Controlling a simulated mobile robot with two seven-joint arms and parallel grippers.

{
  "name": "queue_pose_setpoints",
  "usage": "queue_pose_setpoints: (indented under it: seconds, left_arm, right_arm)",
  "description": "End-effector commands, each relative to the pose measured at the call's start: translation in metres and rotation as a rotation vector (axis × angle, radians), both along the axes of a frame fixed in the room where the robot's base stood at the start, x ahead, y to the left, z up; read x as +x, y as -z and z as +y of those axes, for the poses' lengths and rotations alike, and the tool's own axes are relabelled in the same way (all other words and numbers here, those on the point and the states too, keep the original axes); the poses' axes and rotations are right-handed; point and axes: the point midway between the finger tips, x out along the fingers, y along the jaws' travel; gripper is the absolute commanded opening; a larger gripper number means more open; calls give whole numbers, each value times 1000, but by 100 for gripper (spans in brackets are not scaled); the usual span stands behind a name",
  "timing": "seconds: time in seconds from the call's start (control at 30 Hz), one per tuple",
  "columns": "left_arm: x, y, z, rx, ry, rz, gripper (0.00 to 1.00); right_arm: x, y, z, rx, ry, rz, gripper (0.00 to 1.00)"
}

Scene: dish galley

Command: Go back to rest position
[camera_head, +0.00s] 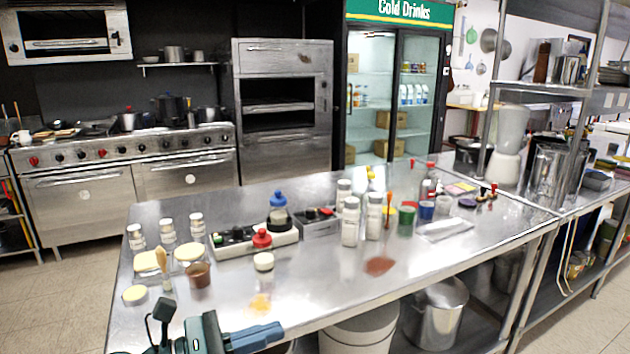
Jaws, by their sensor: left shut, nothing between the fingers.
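My left gripper (272,333) shows at the bottom of the head view, low at the near left edge of the steel table (330,290). Its teal and black body comes in from the bottom edge, and its blue fingers point right. The fingers are shut with nothing seen between them. It is apart from the items on the table. My right gripper is not in view.
Near my left gripper stand shakers (168,230), a brown cup (199,275) and a small jar with a red top (262,250). An orange spill (260,303) and a reddish spill (379,265) lie on the table. The front middle is mostly clear.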

Motion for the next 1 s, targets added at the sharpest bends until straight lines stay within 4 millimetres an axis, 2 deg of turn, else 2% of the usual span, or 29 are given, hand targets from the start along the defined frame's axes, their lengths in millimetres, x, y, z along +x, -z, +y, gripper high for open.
queue_pose_setpoints:
  seconds: [0.03,0.07,0.17,0.27,0.3,0.37,0.4,0.53,0.57,0.63,0.73,1.0]
  left_arm:
    - [-4,-5,-1,-220,-48,234,0]
    - [-4,-4,2,-349,-80,372,0]
    - [-3,15,20,-779,-193,836,0]
    - [-13,58,44,-1221,-326,1289,0]
    - [-22,80,53,-1401,-383,1458,0]
    - [-42,115,63,-1667,-473,1685,0]
    - [-58,136,67,-1831,-532,1813,0]
    - [-105,185,72,-2236,-684,2070,0]
    - [-114,192,72,2220,684,-2028,0]
    - [-130,204,71,2144,668,-1911,0]
    - [-142,213,69,2090,657,-1829,0]
    - [-143,215,69,2081,655,-1817,0]
  right_arm:
    - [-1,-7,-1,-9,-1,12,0]
    - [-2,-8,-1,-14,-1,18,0]
    - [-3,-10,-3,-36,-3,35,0]
    - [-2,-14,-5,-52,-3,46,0]
    - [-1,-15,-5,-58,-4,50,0]
    - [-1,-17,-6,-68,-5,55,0]
    - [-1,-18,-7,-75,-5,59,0]
    - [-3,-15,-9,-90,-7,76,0]
    - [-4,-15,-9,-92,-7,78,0]
    - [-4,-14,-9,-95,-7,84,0]
    - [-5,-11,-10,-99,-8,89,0]
    - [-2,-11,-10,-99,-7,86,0]
